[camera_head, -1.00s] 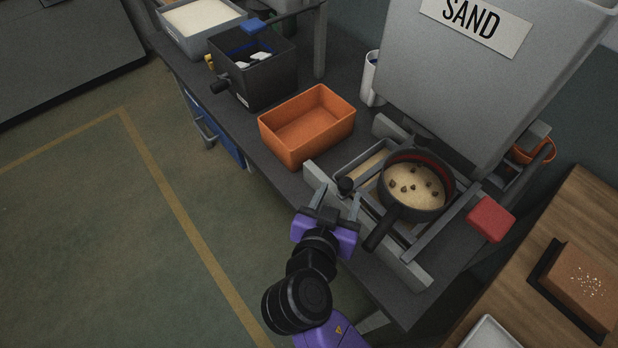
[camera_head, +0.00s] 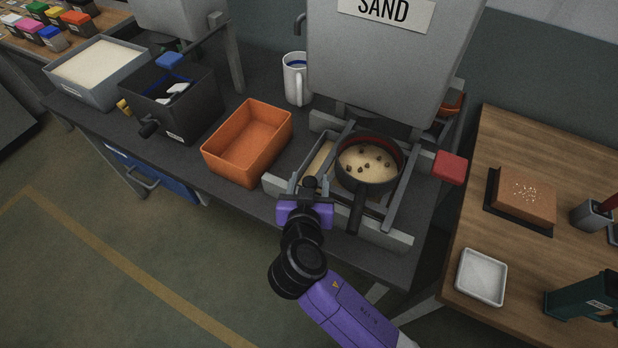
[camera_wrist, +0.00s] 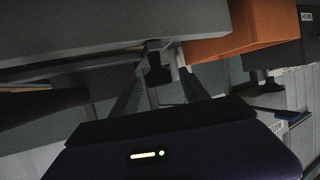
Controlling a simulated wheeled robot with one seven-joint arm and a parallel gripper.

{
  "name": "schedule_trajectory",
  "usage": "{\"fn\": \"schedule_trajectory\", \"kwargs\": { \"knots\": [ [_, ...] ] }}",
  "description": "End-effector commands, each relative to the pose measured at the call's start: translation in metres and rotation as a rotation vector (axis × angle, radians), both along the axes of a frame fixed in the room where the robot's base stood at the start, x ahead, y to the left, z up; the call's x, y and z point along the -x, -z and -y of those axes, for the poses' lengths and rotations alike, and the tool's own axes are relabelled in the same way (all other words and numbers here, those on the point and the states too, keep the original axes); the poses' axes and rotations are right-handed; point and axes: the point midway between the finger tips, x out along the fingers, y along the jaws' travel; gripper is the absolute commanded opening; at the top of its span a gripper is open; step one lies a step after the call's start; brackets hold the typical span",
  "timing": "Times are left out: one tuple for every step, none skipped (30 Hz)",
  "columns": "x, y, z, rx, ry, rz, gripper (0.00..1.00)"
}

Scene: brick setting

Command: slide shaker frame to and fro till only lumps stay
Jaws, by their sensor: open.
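The grey shaker frame (camera_head: 392,205) sits on rails on the dark bench, under the sand hopper. It carries a round black sieve (camera_head: 358,196) with a reddish inner rim and a handle toward me. Pale sand with several brown lumps (camera_head: 368,160) lies in the sieve. A black knob (camera_head: 311,183) stands at the frame's front left; it also shows in the wrist view (camera_wrist: 156,70). My gripper (camera_head: 310,187) is open at the knob, its fingers (camera_wrist: 160,88) to either side of it in the wrist view. Whether they touch the knob I cannot tell.
The grey hopper (camera_head: 400,60) marked SAND hangs close above the sieve. An orange bin (camera_head: 240,165) stands left of the frame, and a red block (camera_head: 450,167) is at its right. A white mug (camera_head: 296,80) stands behind. Open floor lies in front of the bench.

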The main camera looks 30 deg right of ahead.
Motion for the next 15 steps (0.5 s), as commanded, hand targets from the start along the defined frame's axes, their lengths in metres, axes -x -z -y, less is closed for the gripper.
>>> {"fn": "schedule_trajectory", "kwargs": {
  "knots": [
    [-0.0023,0.0007,0.0014,0.0,0.0,0.0,0.53],
    [-0.0032,0.0014,0.0017,0.0,-0.001,0.0,0.53],
    [-0.0041,0.0019,0.0022,-0.001,-0.001,-0.001,0.53],
    [-0.0044,0.0022,0.0023,-0.001,-0.001,-0.001,0.53],
    [-0.0046,0.0024,0.0025,-0.001,-0.001,0.001,0.53],
    [-0.0047,0.0024,0.0024,-0.001,-0.001,0.001,0.53],
    [-0.0046,0.0025,0.0024,-0.001,-0.001,0.001,0.53],
    [-0.0045,0.0025,0.0024,-0.001,-0.001,0.001,0.53],
    [-0.0045,0.0024,0.0024,-0.001,-0.001,0.001,0.53],
    [-0.0045,0.0024,0.0024,-0.001,-0.001,0.001,0.53],
    [-0.0045,0.0024,0.0024,-0.001,-0.001,0.001,0.49],
    [-0.0044,0.0024,0.0023,-0.001,-0.001,0.001,0.41],
    [-0.0044,0.0024,0.0023,-0.001,-0.001,0.001,0.35],
    [-0.0044,0.0023,0.0024,-0.001,-0.001,0.001,0.29],
    [-0.0044,0.0023,0.0024,-0.001,-0.001,0.001,0.22]
  ]
}}
